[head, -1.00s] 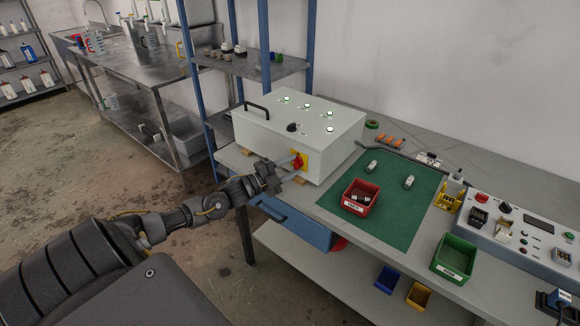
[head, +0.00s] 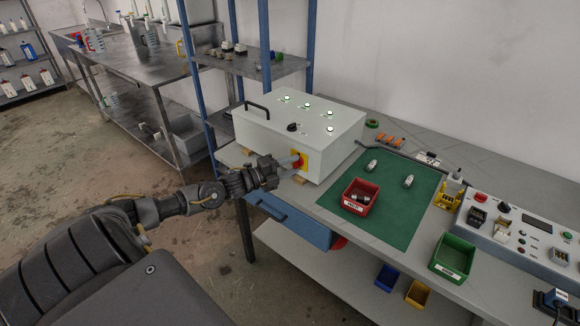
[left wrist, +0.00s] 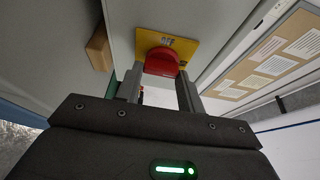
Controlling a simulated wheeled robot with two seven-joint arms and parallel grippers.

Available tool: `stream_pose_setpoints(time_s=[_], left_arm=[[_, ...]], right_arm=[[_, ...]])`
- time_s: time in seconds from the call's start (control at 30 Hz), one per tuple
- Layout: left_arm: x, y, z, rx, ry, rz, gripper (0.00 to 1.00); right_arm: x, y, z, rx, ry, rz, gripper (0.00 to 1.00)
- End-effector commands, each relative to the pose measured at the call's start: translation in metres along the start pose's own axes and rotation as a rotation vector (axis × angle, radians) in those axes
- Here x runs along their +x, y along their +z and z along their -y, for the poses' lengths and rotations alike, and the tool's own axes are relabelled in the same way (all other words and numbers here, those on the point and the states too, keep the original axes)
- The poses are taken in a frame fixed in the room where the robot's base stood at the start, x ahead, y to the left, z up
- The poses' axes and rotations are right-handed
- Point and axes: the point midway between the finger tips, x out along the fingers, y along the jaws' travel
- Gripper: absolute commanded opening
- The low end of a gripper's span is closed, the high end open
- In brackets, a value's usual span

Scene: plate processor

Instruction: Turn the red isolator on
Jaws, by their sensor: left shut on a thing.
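The red isolator (left wrist: 162,62) is a red knob on a yellow plate (left wrist: 183,44) on the front of a pale control box (head: 268,140). The plate's lettering looks like "OFF" in the left wrist view. In the head view the isolator (head: 299,163) is partly covered by my gripper. My left gripper (head: 292,164) reaches in from the left. In the left wrist view its two fingers (left wrist: 160,85) stand on either side of the knob, shut on it. My right gripper is not in view.
The box has a black handle (head: 257,110), a black knob and several lit lamps on top. A green mat (head: 398,222) with a red bin (head: 359,197) lies to the right. A blue drawer (head: 290,221) is below the bench top.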

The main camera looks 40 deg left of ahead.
Motion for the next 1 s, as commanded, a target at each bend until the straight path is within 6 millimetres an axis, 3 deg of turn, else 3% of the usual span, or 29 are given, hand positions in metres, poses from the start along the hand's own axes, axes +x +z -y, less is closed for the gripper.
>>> stream_pose_setpoints(time_s=[0.2, 0.23, 0.37, 0.77, 1.0], left_arm=[[0.000, 0.000, -0.001, 0.001, 0.002, -0.001, 0.15], [0.000, 0.000, -0.001, 0.001, 0.002, -0.001, 0.42], [0.000, 0.000, -0.001, 0.000, 0.002, -0.001, 0.59], [-0.006, 0.000, -0.002, -0.001, 0.002, 0.000, 0.60], [-0.043, 0.000, -0.004, 0.000, 0.007, 0.000, 0.60]], right_arm=[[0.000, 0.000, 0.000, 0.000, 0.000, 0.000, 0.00], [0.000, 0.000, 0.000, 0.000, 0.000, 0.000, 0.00], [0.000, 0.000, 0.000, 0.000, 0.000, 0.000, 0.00], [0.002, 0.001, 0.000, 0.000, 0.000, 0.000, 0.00], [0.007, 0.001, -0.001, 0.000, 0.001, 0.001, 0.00]])
